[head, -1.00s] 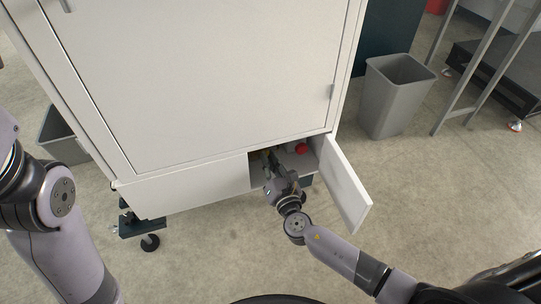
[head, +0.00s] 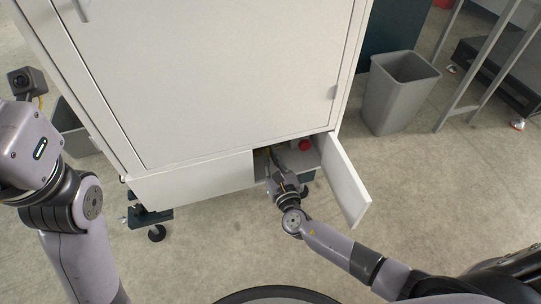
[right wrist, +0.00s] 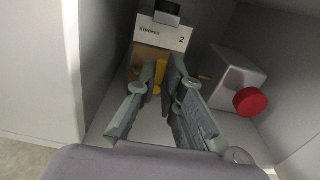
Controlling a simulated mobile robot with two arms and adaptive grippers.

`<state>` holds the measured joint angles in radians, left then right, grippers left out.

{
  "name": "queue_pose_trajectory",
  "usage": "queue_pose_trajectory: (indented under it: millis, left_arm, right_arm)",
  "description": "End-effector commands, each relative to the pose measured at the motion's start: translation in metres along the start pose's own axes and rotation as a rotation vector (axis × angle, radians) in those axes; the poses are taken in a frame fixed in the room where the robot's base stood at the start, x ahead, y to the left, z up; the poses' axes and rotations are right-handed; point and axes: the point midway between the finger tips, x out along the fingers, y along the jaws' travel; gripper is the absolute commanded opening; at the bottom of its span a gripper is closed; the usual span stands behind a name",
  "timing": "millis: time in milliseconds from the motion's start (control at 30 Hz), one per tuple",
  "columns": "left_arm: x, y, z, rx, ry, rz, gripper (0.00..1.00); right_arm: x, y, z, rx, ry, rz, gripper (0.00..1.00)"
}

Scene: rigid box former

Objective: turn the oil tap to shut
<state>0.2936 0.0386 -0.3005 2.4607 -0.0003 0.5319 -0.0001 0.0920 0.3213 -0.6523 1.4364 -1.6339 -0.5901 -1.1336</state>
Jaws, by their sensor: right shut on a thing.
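The oil tap's yellow handle (right wrist: 158,73) shows between my right fingertips in the right wrist view, in front of a container (right wrist: 162,36) with a black cap and a white label marked 2. My right gripper (right wrist: 161,72) is shut on the handle, and the fingers hide part of it. In the head view my right gripper (head: 272,158) reaches into the open low compartment of the white cabinet (head: 210,75). The tap itself is too small and covered to make out there. My left arm is at the left, but its gripper fingers do not show.
A box with a red knob (right wrist: 250,101) stands right of my fingers; the knob also shows in the head view (head: 304,144). The compartment door (head: 343,180) hangs open on the right. A grey bin (head: 398,92) stands right of the cabinet. The floor in front is mostly clear.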

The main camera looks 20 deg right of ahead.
Motion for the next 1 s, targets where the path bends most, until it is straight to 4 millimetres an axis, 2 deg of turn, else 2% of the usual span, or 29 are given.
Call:
queue_pose_trajectory:
  millis: [233, 267, 533, 833, 1000]
  left_arm:
    - [0.000, 0.000, 0.000, 0.000, 0.000, 0.000, 0.40]
    - [0.000, 0.000, 0.000, 0.000, 0.000, 0.000, 0.40]
    - [0.000, 0.000, 0.000, 0.000, 0.000, 0.000, 0.40]
    - [-0.001, -0.001, -0.001, 0.001, -0.001, -0.002, 0.40]
    - [-0.001, -0.001, -0.001, 0.001, 0.000, -0.001, 0.40]
  right_arm:
    - [0.001, 0.000, 0.000, -0.003, -0.001, 0.001, 0.00]
    - [0.001, 0.000, 0.000, -0.003, -0.001, 0.001, 0.11]
    - [0.000, 0.000, 0.000, -0.001, 0.000, 0.000, 0.29]
    - [-0.001, 0.000, 0.000, 0.000, 0.000, 0.000, 0.29]
    - [-0.019, 0.000, -0.002, 0.000, 0.002, 0.001, 0.29]
